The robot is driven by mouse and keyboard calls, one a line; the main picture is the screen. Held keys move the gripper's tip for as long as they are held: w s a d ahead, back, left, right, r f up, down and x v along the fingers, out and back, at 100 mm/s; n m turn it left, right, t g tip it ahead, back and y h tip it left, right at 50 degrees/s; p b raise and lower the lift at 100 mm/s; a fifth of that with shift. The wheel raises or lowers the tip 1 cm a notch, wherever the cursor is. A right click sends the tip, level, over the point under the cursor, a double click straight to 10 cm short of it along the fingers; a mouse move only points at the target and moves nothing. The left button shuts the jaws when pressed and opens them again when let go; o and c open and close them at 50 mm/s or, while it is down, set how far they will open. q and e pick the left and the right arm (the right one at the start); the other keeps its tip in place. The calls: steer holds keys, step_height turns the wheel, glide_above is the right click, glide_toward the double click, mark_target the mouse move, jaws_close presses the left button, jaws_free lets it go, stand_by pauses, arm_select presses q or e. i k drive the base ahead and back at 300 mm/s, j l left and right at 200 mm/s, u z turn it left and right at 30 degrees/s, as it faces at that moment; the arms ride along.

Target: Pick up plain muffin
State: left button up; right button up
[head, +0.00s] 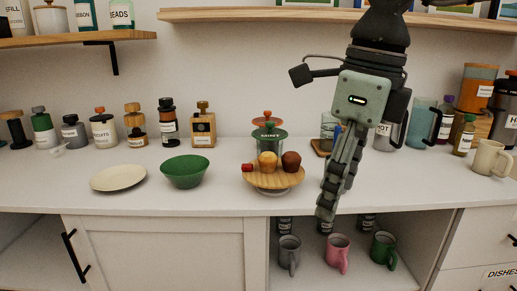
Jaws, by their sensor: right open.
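The plain muffin (267,161) is golden and sits on a round wooden stand (273,181) on the white counter. A dark brown muffin (291,161) is just right of it, and a small red item (247,168) is at the stand's left edge. My right gripper (327,207) comes down from above, right of the stand, fingers pointing down. It is open with nothing seen in it, and its fingers are seen nearly edge-on. It is apart from the plain muffin. My left gripper is out of view.
A green bowl (185,172) and a cream plate (118,178) stand left of the stand. A green-lidded jar (268,136) stands close behind the muffins. Bottles line the wall. Mugs (337,252) sit in the open cubby below. The counter front right of the gripper is clear.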

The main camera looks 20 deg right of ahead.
mark_target(267, 160)
steer(key=i, duration=0.95)
